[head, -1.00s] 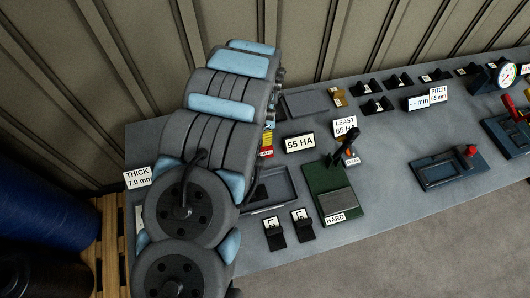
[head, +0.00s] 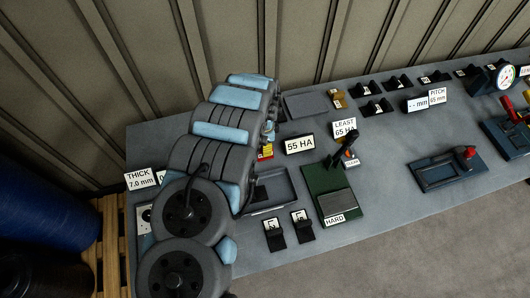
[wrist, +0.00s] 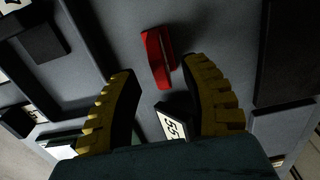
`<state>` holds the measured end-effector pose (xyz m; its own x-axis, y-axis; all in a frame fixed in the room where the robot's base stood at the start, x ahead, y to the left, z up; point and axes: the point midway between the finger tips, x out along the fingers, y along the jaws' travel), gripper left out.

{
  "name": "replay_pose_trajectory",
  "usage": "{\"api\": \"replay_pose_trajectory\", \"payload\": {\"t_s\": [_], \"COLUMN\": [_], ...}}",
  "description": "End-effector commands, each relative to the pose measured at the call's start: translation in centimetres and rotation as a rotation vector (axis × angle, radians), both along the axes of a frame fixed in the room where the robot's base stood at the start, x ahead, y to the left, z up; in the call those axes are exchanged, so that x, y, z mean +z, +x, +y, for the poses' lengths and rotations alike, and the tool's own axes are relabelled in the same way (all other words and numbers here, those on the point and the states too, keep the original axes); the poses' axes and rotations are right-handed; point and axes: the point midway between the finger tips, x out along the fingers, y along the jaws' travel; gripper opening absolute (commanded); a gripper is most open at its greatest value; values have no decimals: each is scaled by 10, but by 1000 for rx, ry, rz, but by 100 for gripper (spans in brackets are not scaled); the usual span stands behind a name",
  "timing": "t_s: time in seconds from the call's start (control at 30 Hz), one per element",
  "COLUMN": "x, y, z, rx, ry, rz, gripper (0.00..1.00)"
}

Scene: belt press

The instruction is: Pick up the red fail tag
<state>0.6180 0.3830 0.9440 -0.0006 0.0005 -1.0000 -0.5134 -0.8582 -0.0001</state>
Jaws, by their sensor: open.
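The red fail tag (wrist: 158,58) shows in the wrist view as a red upright piece on the grey bench top, just beyond my fingertips. My gripper (wrist: 158,72) is open, with one yellow ribbed finger on each side and nothing held between them. The tag lies roughly in line with the gap between the fingers. In the head view, a small red patch of the tag (head: 266,155) shows beside my arm, which hides most of the gripper there.
The 55 HA sign (head: 299,144) stands close to the tag, and shows between the fingers in the wrist view (wrist: 172,124). A shallow dark tray (head: 270,190), a green hardness press (head: 330,195) and small black stands (head: 303,228) are nearby. The bench front centre (head: 375,205) is clear.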

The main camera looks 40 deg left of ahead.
Motion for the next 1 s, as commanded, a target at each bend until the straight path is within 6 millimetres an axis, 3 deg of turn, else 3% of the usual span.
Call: {"api": "replay_pose_trajectory", "payload": {"t_s": [0.5,0.83,0.87,1.0], "x": [-38,-42,-42,-42], "y": [1,0,0,0], "z": [-1,-1,-1,-1], "rx": [1,1,1,1], "ry": [-1,-1,-1,-1], "rz": [-1,-1,-1,-1], "gripper": [46,46,40,0]}}
